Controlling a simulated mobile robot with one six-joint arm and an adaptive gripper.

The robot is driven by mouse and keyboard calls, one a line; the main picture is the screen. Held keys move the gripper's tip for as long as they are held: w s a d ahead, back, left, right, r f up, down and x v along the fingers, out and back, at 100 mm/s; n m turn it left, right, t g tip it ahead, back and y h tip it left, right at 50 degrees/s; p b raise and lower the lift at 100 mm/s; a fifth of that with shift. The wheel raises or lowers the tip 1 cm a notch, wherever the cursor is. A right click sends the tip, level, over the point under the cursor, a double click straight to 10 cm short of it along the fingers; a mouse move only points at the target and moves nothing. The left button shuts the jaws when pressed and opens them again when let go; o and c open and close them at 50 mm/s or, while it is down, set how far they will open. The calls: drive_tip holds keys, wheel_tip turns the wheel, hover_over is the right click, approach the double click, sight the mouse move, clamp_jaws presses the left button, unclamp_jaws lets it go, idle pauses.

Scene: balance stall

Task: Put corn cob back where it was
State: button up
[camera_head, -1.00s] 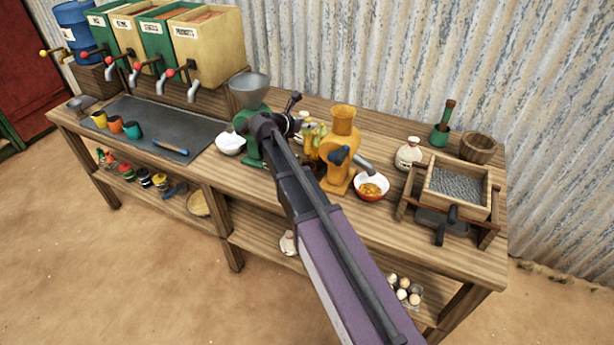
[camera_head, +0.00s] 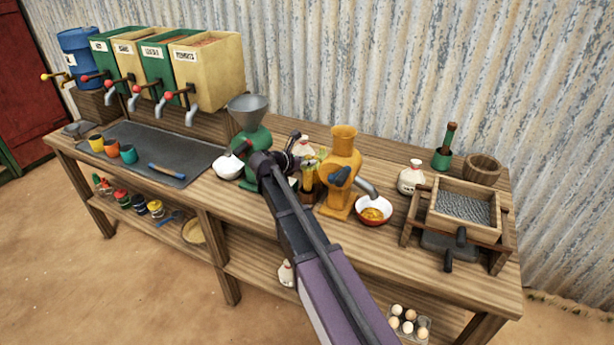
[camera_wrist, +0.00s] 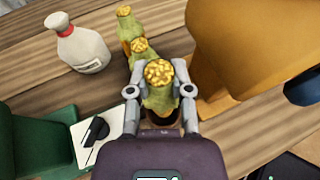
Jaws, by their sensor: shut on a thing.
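My gripper (camera_wrist: 159,72) is shut on a corn cob (camera_wrist: 161,88) with a yellow top and green husk, which stands upright between the fingers in the wrist view. Below the held cob shows the dark rim of a brown cup-like holder (camera_wrist: 166,122); I cannot tell how deep the cob sits in it. Two more cobs, one near (camera_wrist: 140,47) and one farther (camera_wrist: 124,12), stand in line beyond it. In the head view, cobs show in a brown holder (camera_head: 308,196) between the green and yellow grinders, and my wrist hides the fingers and the held cob.
The yellow grinder (camera_head: 341,182) stands close on the right, with a bowl (camera_head: 373,211) under its spout. The green grinder (camera_head: 250,118) is on the left. A white bottle (camera_wrist: 82,48) stands behind left. A sieve box (camera_head: 462,215) is at the table's right end.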

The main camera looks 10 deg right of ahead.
sight(303, 170)
drive_tip(key=shift+f, duration=0.2)
idle(0.3)
drive_tip(key=shift+f+b, duration=1.8)
drive_tip(key=shift+b, duration=0.1)
drive_tip(key=shift+f, duration=0.15)
drive_tip(key=o, duration=0.8)
drive_tip(key=shift+r, duration=0.2)
drive_tip(key=shift+r, duration=0.1)
drive_tip(key=p+v, duration=0.4)
drive_tip(key=v, duration=0.8)
drive_tip(key=shift+p, duration=0.35)
drive_tip(key=shift+d, duration=0.1)
